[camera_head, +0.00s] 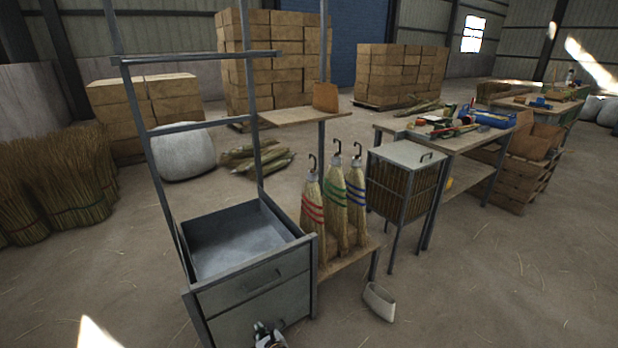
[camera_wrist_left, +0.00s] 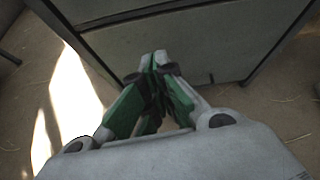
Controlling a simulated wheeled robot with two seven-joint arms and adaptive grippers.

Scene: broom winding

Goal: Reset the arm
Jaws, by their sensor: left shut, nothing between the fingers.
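My left gripper (camera_head: 268,335) is at the bottom edge of the head view, in front of the grey metal drawer cabinet (camera_head: 262,278). In the left wrist view its green-padded fingers (camera_wrist_left: 160,62) are shut with nothing between them. They point at the cabinet's lower front (camera_wrist_left: 195,45); whether they touch it I cannot tell. My right gripper is in neither view.
A wire-sided bin (camera_head: 400,190) and tool-covered workbench (camera_head: 450,135) are further right. Open floor (camera_head: 510,280) lies right.

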